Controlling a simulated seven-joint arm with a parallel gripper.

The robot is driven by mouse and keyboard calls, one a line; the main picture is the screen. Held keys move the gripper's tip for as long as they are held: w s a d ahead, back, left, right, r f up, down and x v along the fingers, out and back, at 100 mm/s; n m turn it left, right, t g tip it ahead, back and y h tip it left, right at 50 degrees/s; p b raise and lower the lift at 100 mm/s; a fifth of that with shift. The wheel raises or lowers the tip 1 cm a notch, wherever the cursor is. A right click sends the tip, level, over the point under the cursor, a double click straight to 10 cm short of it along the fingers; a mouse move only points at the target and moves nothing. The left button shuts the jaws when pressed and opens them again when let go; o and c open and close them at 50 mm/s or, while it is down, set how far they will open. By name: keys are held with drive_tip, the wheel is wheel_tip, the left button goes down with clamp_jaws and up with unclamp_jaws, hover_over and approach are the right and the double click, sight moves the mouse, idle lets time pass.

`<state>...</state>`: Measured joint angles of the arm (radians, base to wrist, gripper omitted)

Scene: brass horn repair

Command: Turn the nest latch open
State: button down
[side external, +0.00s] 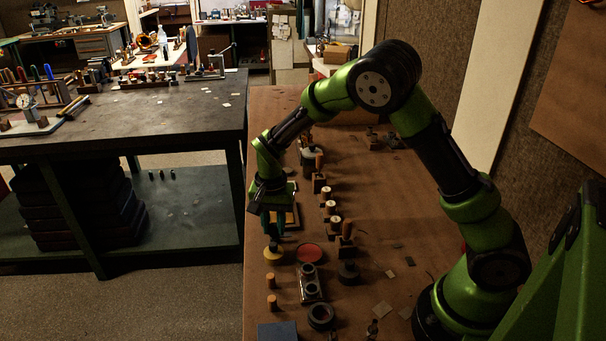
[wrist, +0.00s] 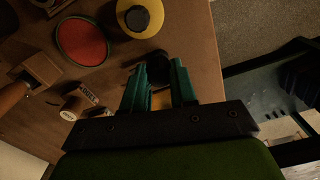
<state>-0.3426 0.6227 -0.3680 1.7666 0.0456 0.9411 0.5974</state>
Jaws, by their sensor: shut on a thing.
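My gripper (side external: 272,231) points down near the left edge of the brown bench. In the wrist view its two teal fingers (wrist: 159,82) are closed on a dark, rounded piece (wrist: 158,67), which looks like the nest latch. Its lower part is hidden between the fingers, so I cannot tell how far it is turned. A small yellowish patch (wrist: 161,99) shows in the gap below it. In the side view my gripper hides the latch.
A yellow round piece with a dark centre (side external: 272,253) stands close to the fingers, beside a red disc (side external: 310,252). Several wooden pegs and a block with dark rings (side external: 311,283) stand nearby. The bench edge (wrist: 216,55) is close to my gripper.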

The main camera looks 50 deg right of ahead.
sight(274, 225)
drive_tip(key=shift+r+m, duration=0.1)
drive_tip(key=shift+m, duration=0.2)
drive_tip(key=c, duration=0.9)
unclamp_jaws()
wheel_tip(274, 225, up, 17)
